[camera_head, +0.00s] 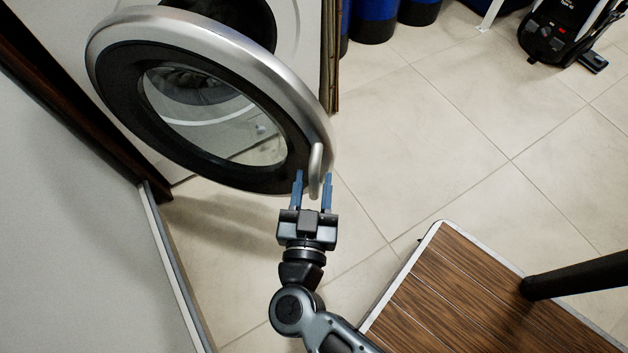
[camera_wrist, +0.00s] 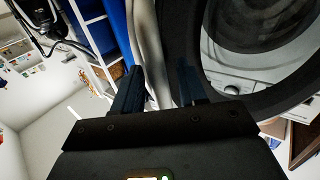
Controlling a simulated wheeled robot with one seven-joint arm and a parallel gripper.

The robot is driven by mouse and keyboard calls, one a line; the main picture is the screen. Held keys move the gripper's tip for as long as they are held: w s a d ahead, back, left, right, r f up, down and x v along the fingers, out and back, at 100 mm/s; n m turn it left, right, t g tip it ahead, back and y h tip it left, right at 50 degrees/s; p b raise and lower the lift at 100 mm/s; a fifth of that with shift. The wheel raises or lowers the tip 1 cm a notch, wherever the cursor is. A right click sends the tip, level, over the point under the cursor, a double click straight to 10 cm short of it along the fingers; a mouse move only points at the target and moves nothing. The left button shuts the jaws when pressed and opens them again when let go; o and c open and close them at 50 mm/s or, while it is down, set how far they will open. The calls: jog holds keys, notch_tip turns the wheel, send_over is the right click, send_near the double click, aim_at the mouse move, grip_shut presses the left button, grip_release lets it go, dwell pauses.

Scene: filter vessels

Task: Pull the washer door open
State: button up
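The round washer door (camera_head: 205,38) has a silver rim, a black inner ring and a glass window, and stands swung out from the white washer (camera_head: 300,60). Its silver handle (camera_head: 315,163) is at the lower right of the rim. My gripper (camera_head: 312,180) is at the handle with its two blue fingers apart, one on each side of the handle's lower end. Gaps seem to show beside the handle; contact is unclear. In the wrist view, the fingers (camera_wrist: 160,85) are spread with the door's edge between and beyond them, and the dark door ring (camera_wrist: 185,35) is at right.
A wood-topped platform (camera_head: 470,290) with a pale edge is right of my arm. A grey panel (camera_head: 80,210) stands at left. Blue containers (camera_head: 375,18) and a black machine (camera_head: 555,35) are at the back. Tiled floor (camera_head: 440,150) is clear right of the door.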

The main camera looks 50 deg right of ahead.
grip_shut()
dwell(0.4)
